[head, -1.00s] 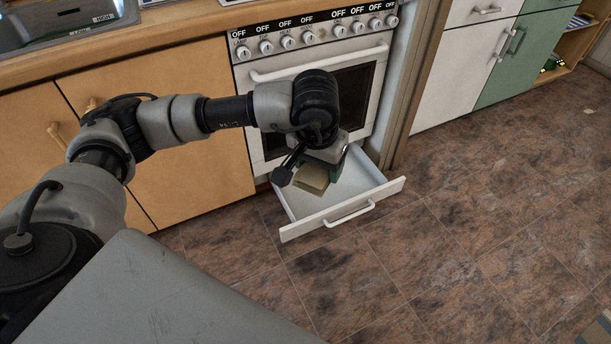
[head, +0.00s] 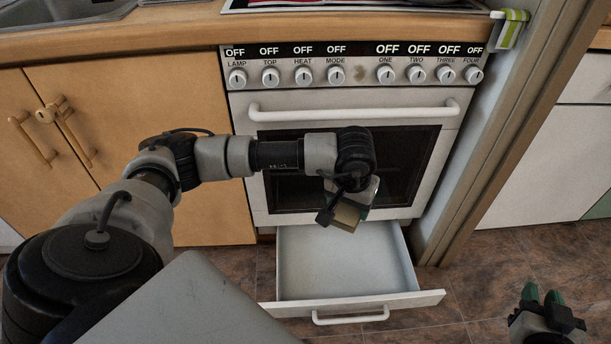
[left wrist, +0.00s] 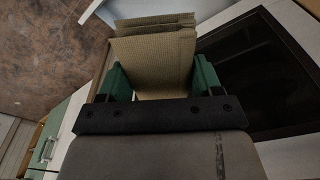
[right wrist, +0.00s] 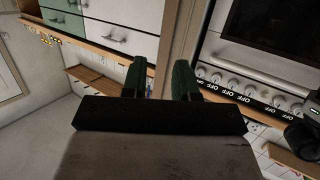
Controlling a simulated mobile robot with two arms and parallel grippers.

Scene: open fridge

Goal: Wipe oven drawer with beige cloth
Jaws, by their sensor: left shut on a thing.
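The oven drawer (head: 345,262) is pulled out below the white oven (head: 350,110), and its visible inside looks empty. My left gripper (head: 352,203) is shut on the folded beige cloth (head: 346,217). The cloth appears in front of the lower oven door, above the drawer's back part; I cannot tell if it touches anything. In the left wrist view the cloth (left wrist: 155,65) sits between the green fingers of my left gripper (left wrist: 161,80). My right gripper (head: 541,296) is open and empty at the lower right, apart from the drawer; it also shows in the right wrist view (right wrist: 160,78).
The drawer handle (head: 350,316) faces the front. Wooden cabinets (head: 150,110) stand left of the oven, behind my left arm. A door-frame-like post (head: 500,140) stands on the right. Tiled floor (head: 480,280) is free between the drawer and my right gripper.

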